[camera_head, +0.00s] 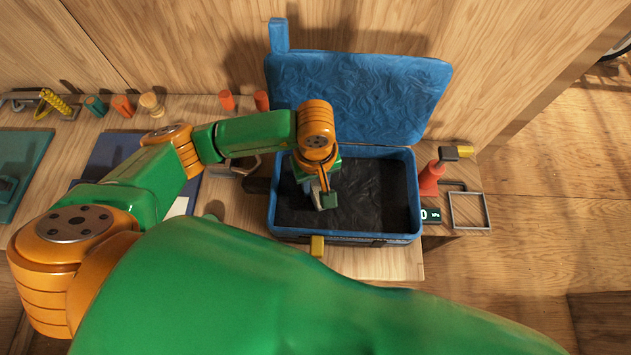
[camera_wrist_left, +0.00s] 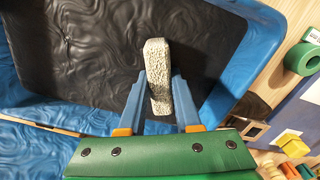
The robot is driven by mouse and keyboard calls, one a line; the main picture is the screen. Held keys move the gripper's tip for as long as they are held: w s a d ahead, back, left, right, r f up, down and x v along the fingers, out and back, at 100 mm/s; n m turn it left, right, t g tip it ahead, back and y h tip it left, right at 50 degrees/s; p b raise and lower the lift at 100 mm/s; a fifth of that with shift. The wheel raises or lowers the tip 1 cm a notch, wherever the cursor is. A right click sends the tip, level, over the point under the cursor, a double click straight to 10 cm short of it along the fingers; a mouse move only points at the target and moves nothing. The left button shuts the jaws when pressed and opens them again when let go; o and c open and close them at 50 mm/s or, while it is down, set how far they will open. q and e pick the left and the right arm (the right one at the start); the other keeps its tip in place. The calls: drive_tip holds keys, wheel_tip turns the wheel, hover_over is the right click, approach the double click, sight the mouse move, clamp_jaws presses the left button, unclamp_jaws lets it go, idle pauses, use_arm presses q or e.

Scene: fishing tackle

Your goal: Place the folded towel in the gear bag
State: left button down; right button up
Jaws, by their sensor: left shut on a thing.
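The gear bag (camera_head: 415,190) is an open blue case with a dark lining, its lid (camera_head: 355,95) raised at the back. In the left wrist view, the bag's blue rim (camera_wrist_left: 262,40) runs along the right and the dark floor fills the upper left. My left gripper (camera_head: 322,188) is over the left part of the bag's opening. In the left wrist view, the gripper (camera_wrist_left: 158,95) is shut on the folded towel (camera_wrist_left: 157,60), a pale, rough-textured slab held between the blue fingers. The towel's height above the bag floor is hard to tell. My right gripper is not in view.
A red pump-like tool (camera_head: 432,178), a small display (camera_head: 431,215) and a square frame (camera_head: 469,211) stand right of the bag. Left are a blue board (camera_head: 112,150) and several small tools along the back. A yellow block (camera_head: 317,246) is at the bag's front.

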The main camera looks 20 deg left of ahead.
sight(316, 185)
use_arm(q)
drive_tip(key=shift+f, duration=0.15)
drive_tip(key=c, duration=0.6)
unclamp_jaws()
drive_tip(key=shift+r, duration=0.4)
wheel_tip(316, 185, up, 12)
drive_tip(key=b, duration=0.1)
drive_tip(key=shift+f, duration=0.15)
